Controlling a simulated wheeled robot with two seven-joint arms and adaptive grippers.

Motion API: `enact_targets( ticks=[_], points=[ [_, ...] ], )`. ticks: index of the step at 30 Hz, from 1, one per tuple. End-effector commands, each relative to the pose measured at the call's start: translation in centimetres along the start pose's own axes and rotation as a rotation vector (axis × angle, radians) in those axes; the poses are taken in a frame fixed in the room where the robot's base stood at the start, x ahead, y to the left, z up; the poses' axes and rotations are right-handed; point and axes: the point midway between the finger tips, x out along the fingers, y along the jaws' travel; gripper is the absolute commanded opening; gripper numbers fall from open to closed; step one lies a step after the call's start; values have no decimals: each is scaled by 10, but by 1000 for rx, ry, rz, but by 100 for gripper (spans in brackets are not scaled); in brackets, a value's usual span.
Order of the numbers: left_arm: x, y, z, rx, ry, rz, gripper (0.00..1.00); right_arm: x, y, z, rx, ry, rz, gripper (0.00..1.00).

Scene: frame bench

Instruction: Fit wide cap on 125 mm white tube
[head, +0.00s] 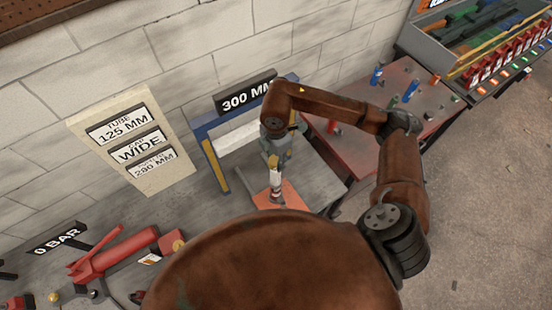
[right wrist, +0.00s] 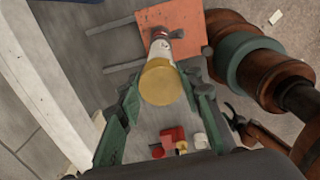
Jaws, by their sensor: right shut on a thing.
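My right gripper (head: 275,152) points down, shut on a white tube (head: 275,178) with a yellow round top. In the right wrist view the green fingers of the right gripper (right wrist: 163,95) stand either side of the yellow top (right wrist: 160,82). The white tube (right wrist: 164,50) runs away from it toward a dark and red piece (right wrist: 166,34) at its far end. That end is over an orange plate (head: 291,198); I cannot tell whether it touches. Whether the yellow top is the wide cap is unclear. My left gripper is not in view.
A blue and yellow frame (head: 211,160) with a 300 MM sign (head: 245,93) stands beside the gripper. A wall board (head: 148,178) reads tube 125 MM, cap wide. A red tool (head: 120,252) lies at lower left. A red table (head: 345,140) with small parts is behind my arm.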

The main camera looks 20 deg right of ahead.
Motion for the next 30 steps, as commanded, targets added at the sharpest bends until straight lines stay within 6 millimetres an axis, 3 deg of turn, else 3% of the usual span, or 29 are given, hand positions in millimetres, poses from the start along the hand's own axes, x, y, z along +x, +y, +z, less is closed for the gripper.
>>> enact_targets(
  ticks=[28, 29, 30],
  points=[
    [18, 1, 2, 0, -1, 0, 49, 23, 0, 0, 0, 0, 0, 6],
    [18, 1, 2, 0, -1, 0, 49, 22, 0, 0, 0, 0, 0, 35],
    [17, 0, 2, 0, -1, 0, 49, 22, 0, 0, 0, 0, 0, 38]
  ],
)
